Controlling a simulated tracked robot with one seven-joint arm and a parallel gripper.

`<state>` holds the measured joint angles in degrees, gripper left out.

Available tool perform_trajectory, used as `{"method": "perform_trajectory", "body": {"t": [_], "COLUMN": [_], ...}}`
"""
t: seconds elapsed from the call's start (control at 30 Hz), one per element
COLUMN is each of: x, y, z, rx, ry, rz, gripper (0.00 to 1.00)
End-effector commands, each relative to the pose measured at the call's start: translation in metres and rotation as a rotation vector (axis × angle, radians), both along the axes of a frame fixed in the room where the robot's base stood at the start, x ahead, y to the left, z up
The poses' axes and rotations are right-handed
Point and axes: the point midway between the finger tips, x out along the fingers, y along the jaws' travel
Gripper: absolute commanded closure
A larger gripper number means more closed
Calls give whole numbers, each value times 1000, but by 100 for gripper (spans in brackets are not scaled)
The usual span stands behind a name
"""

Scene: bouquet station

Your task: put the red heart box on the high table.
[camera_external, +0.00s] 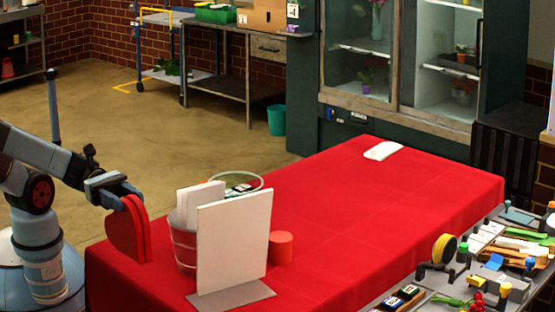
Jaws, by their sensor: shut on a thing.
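The red heart box (124,234) hangs upright, edge-on in part, from my gripper (122,198) at the left. My gripper is shut on its upper part. The box is at the left end of the table with the red cloth (340,220), and its lower edge overlaps the cloth in the picture. I cannot tell whether it touches the cloth. Which table is the high one is not clear from this view; the red-clothed table is the large one nearest my gripper.
A bucket (185,250) with white cards and a white upright board (234,240) stand right of the box. A small red cylinder (281,247) is behind the board. A folded white cloth (383,151) lies far back. The table's middle is clear. A cluttered tool bench (470,285) is at right.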

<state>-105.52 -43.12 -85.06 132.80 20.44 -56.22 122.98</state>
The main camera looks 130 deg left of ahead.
Motion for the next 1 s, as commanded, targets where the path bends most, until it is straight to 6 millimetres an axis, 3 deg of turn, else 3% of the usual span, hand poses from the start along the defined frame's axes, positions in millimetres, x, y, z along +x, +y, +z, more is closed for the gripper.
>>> {"method": "perform_trajectory", "body": {"t": [0.2,0.4,1.0], "x": [-1,-3,-4], "y": [16,24,25], "z": [-46,-68,-73], "rx": [4,1,3], "ry": [2,0,-1], "rz": [14,18,18], "gripper": [100,100,100]}}
